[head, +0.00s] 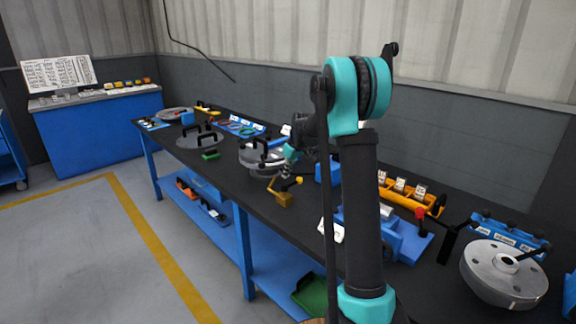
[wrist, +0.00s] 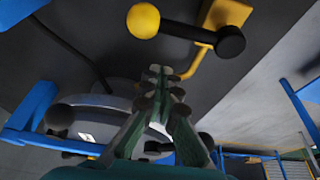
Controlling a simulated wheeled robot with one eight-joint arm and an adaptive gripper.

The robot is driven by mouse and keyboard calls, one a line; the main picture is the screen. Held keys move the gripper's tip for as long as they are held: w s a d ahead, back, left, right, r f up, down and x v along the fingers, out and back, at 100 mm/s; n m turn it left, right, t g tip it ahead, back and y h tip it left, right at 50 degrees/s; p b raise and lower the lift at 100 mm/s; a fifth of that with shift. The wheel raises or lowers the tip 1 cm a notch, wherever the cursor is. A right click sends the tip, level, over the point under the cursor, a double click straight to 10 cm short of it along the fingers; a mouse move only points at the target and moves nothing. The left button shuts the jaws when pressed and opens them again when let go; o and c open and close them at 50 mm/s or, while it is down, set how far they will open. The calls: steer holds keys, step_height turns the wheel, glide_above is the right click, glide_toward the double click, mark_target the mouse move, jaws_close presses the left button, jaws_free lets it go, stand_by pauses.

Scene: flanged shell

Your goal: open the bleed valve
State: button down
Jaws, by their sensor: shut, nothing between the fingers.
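A small yellow block with a lever, which looks like the bleed valve (head: 284,199), sits on the dark bench top in front of the grey flanged shell (head: 260,158). In the wrist view the yellow valve body (wrist: 228,14) is at the top right. A black lever runs from a black ball (wrist: 230,42) to a yellow ball knob (wrist: 143,20). A thin bent yellow rod also comes off the body. My gripper (head: 287,172) is just behind the valve in the head view. In the wrist view my gripper (wrist: 160,75) is shut and empty, apart from the knob.
The flanged shell, with black knobs and blue supports, lies close beside my gripper in the wrist view (wrist: 95,108). A blue fixture (head: 385,235), a yellow rack (head: 405,195) and a grey flanged disc (head: 503,270) stand at right.

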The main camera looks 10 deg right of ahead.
mark_target(294, 183)
steer(key=shift+s+d+f, duration=0.1)
steer(key=shift+s+d, duration=0.4)
steer(key=shift+s, duration=0.25)
steer(key=shift+s+d+f, duration=0.1)
steer(key=shift+s+d, duration=0.35)
steer(key=shift+s, duration=0.25)
